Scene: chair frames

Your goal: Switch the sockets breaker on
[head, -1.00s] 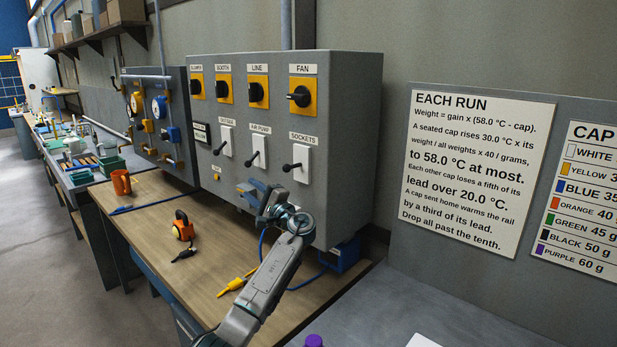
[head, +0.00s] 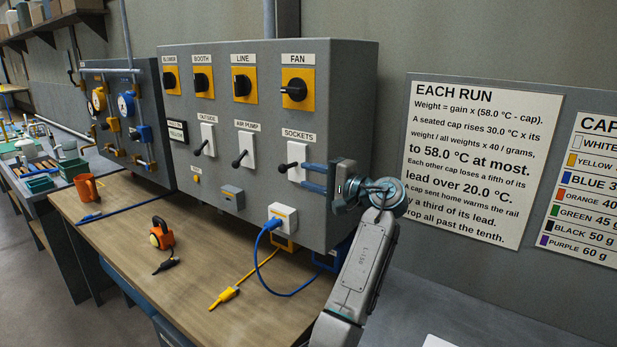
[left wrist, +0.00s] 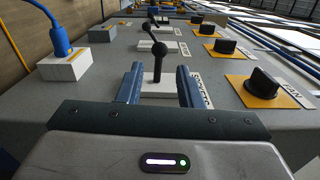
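The sockets breaker (head: 297,152) is a white plate with a black lever, under the SOCKETS label at the lower right of the grey panel. Its lever sticks out toward the left and slightly down in the head view. My left gripper (head: 303,177) is at this breaker, its blue fingers pointing at the plate from the right. In the left wrist view the fingers are open, one on each side of the black lever (left wrist: 158,52), with visible gaps. The lever's base is partly hidden by my gripper. My right gripper is not in view.
The air pump breaker (head: 244,150) and outside breaker (head: 207,138) are to the left. The fan knob (head: 296,90) is above. A white socket box with a blue plug (head: 274,223) is below.

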